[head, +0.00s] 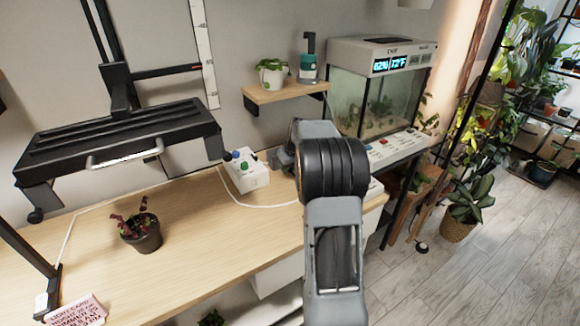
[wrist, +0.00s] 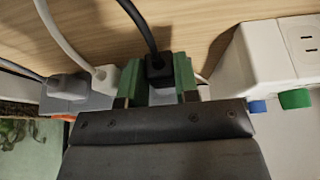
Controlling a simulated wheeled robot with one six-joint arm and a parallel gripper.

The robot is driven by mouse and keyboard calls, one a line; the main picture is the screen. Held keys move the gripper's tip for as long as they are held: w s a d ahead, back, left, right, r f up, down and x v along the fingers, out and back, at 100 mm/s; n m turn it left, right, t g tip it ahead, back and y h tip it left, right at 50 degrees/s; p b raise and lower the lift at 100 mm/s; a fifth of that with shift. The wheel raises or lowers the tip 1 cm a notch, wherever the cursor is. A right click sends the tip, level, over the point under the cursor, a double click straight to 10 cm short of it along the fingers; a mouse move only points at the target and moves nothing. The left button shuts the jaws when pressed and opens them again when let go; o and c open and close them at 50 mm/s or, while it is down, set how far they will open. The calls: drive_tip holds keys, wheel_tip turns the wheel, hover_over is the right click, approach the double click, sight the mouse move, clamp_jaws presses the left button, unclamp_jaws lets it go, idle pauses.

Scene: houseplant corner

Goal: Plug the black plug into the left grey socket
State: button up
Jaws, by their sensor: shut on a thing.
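The black plug (wrist: 158,68), with a black cord rising from its back, is between the green-padded fingers of my gripper (wrist: 157,84) in the wrist view. My gripper is shut on it. A grey strip (wrist: 92,103) lies left of my fingers, with a grey plug (wrist: 67,88) and a white plug (wrist: 104,78) at it. The black plug's prongs and the left grey socket are hidden, so I cannot tell whether they touch. In the head view my arm hides the gripper and plug.
A white box (head: 249,180) with blue and green knobs stands on the wooden desk (head: 200,220); its outlet face (wrist: 307,45) is right of my gripper. A potted red plant (head: 143,236) stands left. A fish tank (head: 372,105) stands behind my arm. The desk's middle is mostly clear.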

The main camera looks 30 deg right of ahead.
drive_tip(key=shift+w+p, duration=0.3)
drive_tip(key=shift+w, duration=0.25)
drive_tip(key=o, duration=1)
drive_tip(key=shift+r, duration=0.1)
drive_tip(key=p+v, duration=0.1)
drive_tip(key=v, duration=1.2)
drive_tip(key=shift+s+r, duration=0.15)
drive_tip(key=shift+r, duration=0.1)
